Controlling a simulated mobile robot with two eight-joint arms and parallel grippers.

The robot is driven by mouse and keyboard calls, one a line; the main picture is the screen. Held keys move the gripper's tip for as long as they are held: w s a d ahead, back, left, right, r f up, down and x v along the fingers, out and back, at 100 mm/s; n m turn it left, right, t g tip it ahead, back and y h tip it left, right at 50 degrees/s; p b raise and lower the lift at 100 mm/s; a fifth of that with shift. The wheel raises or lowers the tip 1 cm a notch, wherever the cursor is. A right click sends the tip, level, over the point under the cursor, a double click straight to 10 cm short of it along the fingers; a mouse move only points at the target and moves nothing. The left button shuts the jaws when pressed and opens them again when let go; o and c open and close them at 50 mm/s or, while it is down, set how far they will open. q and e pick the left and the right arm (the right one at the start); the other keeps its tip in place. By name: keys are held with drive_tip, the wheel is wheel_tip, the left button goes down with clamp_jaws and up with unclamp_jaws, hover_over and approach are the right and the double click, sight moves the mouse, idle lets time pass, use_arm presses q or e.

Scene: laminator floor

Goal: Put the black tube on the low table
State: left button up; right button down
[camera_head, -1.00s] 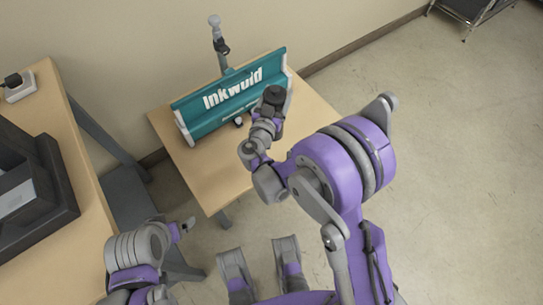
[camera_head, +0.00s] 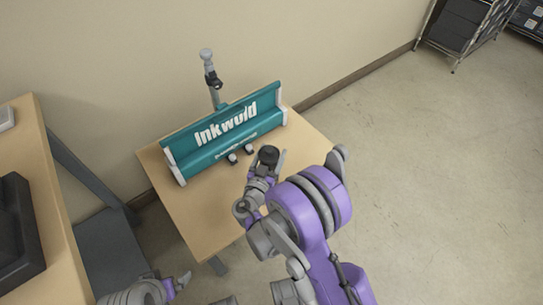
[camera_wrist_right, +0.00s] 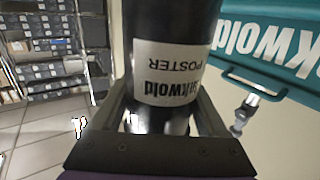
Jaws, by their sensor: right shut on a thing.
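My right gripper (camera_head: 262,171) is shut on the black tube (camera_head: 268,153), which I see almost end-on from above in the head view. In the right wrist view the tube (camera_wrist_right: 170,22) stands between the fingers (camera_wrist_right: 160,125), with a white label reading "Inkwold POSTER" upside down. The low table (camera_head: 200,218) has a light wooden top. The tube appears over its right front part, in front of the teal machine; its lower end is hidden, so I cannot tell whether it touches the top. My left gripper (camera_head: 182,281) is at the bottom left, partly seen.
The teal "Inkwuld" machine (camera_head: 225,135) fills the table's back, with a grey post (camera_head: 211,80) behind it. A higher wooden desk (camera_head: 55,225) with a black device (camera_head: 18,235) is at left. Wire shelving (camera_head: 465,30) stands far right. The floor at right is clear.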

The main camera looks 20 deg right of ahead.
drive_tip(key=shift+f, duration=0.45)
drive_tip(key=shift+f, duration=0.2)
unclamp_jaws()
drive_tip(key=shift+r, duration=0.1)
